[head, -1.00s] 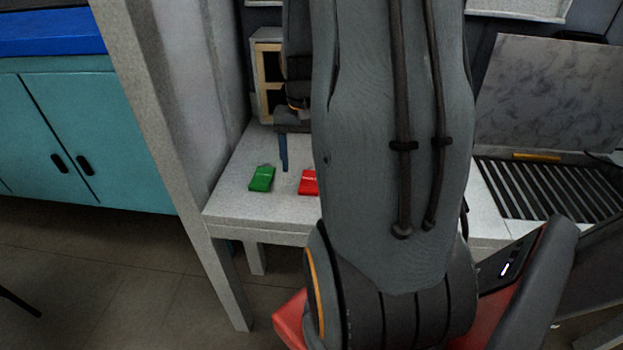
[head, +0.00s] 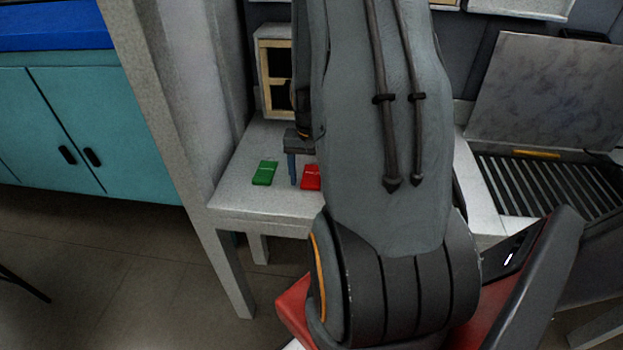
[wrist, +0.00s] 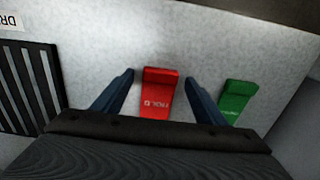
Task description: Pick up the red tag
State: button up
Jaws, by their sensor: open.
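The red tag (head: 310,178) lies flat on the light grey table (head: 240,196), partly hidden by my arm in the head view. In the wrist view the red tag (wrist: 159,94) lies between my two blue fingers, with a gap on each side. My gripper (wrist: 160,88) is open and empty, pointing down at the tag. In the head view one finger of my gripper (head: 293,170) shows just left of the red tag. Whether the fingertips touch the table cannot be told.
A green tag (head: 265,173) lies left of the red one; in the wrist view it (wrist: 235,98) is just outside the right finger. A wooden-framed box (head: 273,75) stands at the back. A slatted black grate (head: 545,185) is at the right. A grey post (head: 165,130) rises at the left.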

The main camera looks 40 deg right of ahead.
aim_at(311, 182)
jog(key=shift+c, duration=0.5)
jog(key=c, duration=1.5)
notch_tip(311, 182, up, 10)
jog(key=b, duration=0.2)
